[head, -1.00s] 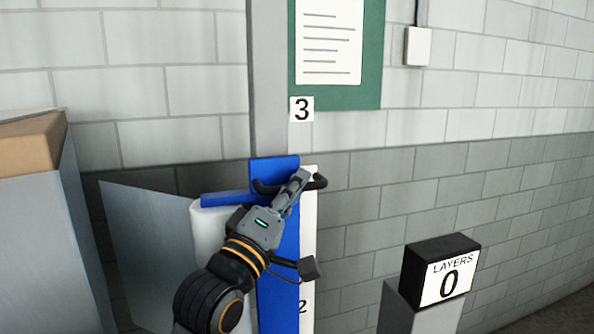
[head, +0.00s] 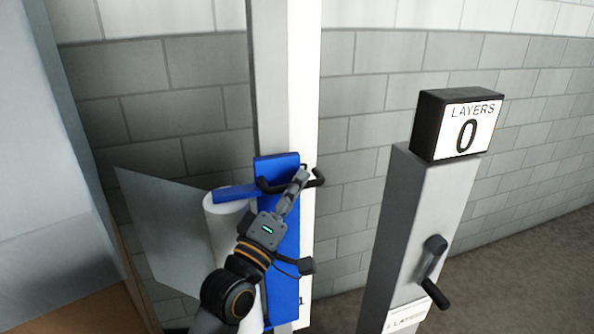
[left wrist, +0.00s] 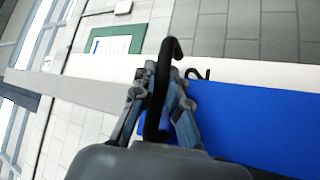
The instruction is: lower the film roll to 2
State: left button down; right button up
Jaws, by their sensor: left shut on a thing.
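The white film roll (head: 226,235) stands upright beside the blue carriage (head: 285,235) on the grey mast. My left gripper (head: 297,181) is shut on the carriage's black handle (head: 318,178). In the left wrist view, the handle (left wrist: 165,60) passes between the fingers of my left gripper (left wrist: 158,92), and the blue carriage (left wrist: 265,120) lies to the right. The white scale strip (head: 305,90) runs behind the carriage, with a 1 low down, just below the gripper's body. My right gripper is not in view.
A grey post (head: 400,230) at right carries a black box (head: 455,125) reading LAYERS 0 and a black crank (head: 432,270). A tall grey block (head: 45,160) fills the left edge.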

pick_arm(q)
jog(key=shift+f+b, duration=0.35)
jog(key=shift+f, duration=0.85)
jog(key=c, duration=1.3)
grip_release()
jog(key=shift+c, duration=0.2)
jog(key=v, duration=1.2)
